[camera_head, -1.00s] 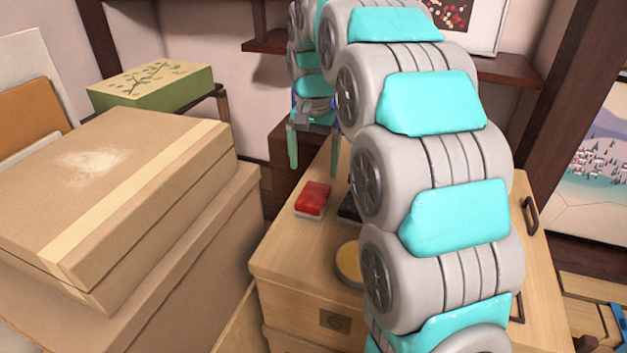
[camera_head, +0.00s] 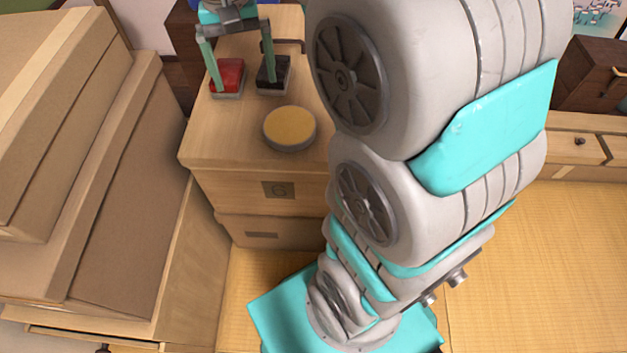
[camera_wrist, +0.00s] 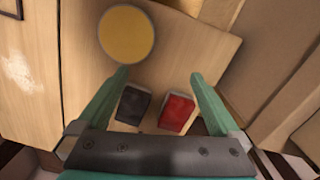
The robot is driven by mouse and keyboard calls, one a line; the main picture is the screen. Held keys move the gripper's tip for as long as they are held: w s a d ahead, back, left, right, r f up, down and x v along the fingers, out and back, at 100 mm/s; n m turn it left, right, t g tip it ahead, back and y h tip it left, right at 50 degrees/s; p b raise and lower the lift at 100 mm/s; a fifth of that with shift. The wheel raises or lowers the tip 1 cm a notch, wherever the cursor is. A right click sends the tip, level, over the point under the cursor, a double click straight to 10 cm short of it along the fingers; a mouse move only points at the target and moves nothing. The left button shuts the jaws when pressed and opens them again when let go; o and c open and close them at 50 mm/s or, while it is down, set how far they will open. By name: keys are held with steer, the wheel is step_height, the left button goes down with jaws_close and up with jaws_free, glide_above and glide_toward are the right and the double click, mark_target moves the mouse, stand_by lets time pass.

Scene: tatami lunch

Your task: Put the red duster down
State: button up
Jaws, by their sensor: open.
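The red duster (camera_head: 228,76) rests on top of the wooden chest (camera_head: 213,140), at its far left part. A black duster (camera_head: 273,75) lies just right of it. My gripper (camera_head: 243,86) is open and empty above the chest top, one finger in front of each duster in the head view. In the wrist view, my gripper (camera_wrist: 160,75) has its fingers spread wide. The red duster (camera_wrist: 177,112) and the black duster (camera_wrist: 133,104) both show between them. Whether a finger touches either duster I cannot tell.
A round tin with a yellow top (camera_head: 290,128) sits on the chest, nearer the front. Stacked cardboard boxes (camera_head: 110,170) stand close on the left. A dark handle (camera_head: 290,46) shows beyond the black duster. Tatami floor (camera_head: 520,270) is clear on the right.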

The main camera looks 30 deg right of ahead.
steer(key=s+f+n, duration=0.1)
steer(key=s+f, duration=0.2)
steer(key=s, duration=0.4)
steer(key=s+f+n, duration=0.1)
steer(key=s+f, duration=0.2)
steer(key=s, duration=0.5)
steer(key=s+f+n+g, duration=0.1)
steer(key=s+f+n, duration=0.1)
steer(key=s, duration=0.6)
steer(key=shift+f, duration=0.8)
